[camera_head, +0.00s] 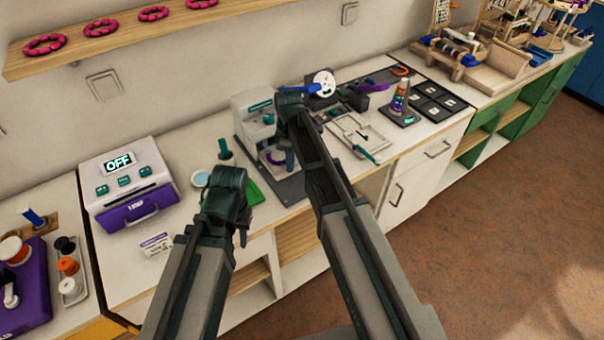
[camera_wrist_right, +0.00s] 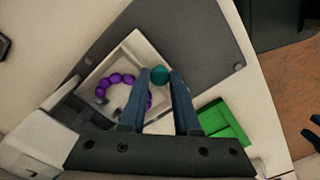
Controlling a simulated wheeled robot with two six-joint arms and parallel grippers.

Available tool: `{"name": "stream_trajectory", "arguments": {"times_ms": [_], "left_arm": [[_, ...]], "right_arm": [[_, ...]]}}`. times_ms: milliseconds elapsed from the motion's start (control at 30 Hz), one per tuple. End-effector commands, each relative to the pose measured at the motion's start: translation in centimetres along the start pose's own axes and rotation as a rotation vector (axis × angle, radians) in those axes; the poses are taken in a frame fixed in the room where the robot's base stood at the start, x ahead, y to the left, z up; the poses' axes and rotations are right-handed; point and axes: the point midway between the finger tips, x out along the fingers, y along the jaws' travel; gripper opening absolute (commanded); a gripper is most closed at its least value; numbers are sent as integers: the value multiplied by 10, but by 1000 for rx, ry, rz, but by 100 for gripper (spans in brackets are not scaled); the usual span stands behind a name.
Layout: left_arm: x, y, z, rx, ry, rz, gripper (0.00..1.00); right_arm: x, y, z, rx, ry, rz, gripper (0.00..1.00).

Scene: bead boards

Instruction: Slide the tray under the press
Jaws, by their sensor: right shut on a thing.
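The tray (camera_wrist_right: 127,62) is a pale square dish holding a ring of purple beads, seen in the right wrist view. It lies on the dark grey base plate (camera_wrist_right: 200,38). In the head view the tray (camera_head: 268,153) is at the white press (camera_head: 250,108), partly behind my right arm. My right gripper (camera_wrist_right: 162,78) is shut on the tray's teal knob at the edge nearest the fingers. It also shows in the head view (camera_head: 290,160). My left gripper (camera_head: 243,238) hangs at the counter's front edge, holding nothing visible. Its fingertips look apart in the right wrist view (camera_wrist_right: 312,131).
A purple and white oven (camera_head: 127,185) reading OFF stands further left.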

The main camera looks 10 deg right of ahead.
Motion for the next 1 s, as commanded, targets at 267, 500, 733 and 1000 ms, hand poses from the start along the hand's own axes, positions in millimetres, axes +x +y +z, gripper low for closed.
{"name": "stream_trajectory", "arguments": {"times_ms": [267, 500, 733, 1000], "left_arm": [[0, 0, 0, 0, 0, 0, 31], [0, 0, 0, 0, 0, 0, 31], [0, 0, 0, 0, 0, 0, 31], [-4, 0, 0, 0, 0, 0, 31]], "right_arm": [[0, 16, -15, 1, 2, 4, 0], [0, 16, -16, 0, 3, 5, 50], [0, 15, -15, 0, 1, 2, 60], [-4, 14, -14, 0, 0, 1, 60]]}}
